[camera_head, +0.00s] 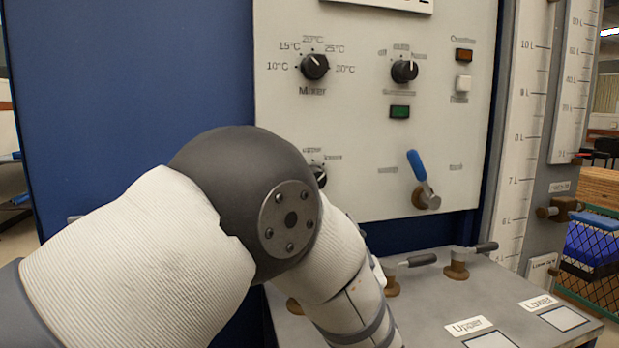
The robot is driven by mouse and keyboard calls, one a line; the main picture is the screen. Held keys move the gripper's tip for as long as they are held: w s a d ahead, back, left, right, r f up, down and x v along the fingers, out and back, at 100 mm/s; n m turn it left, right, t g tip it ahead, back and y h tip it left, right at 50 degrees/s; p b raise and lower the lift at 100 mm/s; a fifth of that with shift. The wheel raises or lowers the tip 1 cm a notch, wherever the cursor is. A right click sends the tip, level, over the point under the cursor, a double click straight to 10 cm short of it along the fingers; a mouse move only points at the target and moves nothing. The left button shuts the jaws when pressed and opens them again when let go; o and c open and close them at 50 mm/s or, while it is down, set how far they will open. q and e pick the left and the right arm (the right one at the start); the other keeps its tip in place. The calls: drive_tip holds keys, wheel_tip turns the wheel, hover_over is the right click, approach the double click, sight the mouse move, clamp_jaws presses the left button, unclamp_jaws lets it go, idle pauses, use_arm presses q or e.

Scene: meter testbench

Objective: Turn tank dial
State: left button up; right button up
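The white control panel (360,130) carries several black dials. A dial (317,176) at the lower left has small labels above it, too small to read surely. My arm partly covers this dial and whatever text lies below it, so I cannot confirm that it is the tank dial. The dial above it (314,66) is labelled Mixer, with temperature marks around it. Another dial (404,71) sits at the upper middle. My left arm comes in from the left, bends at a dark round joint, and runs down to the bottom edge. Neither gripper shows.
A blue-handled lever (417,166) sticks out at the panel's lower right. Two valves with dark handles (421,260) (486,247) stand on the grey bench (430,305). Scaled tanks (527,120) stand at right. A green button (400,112) is mid-panel.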

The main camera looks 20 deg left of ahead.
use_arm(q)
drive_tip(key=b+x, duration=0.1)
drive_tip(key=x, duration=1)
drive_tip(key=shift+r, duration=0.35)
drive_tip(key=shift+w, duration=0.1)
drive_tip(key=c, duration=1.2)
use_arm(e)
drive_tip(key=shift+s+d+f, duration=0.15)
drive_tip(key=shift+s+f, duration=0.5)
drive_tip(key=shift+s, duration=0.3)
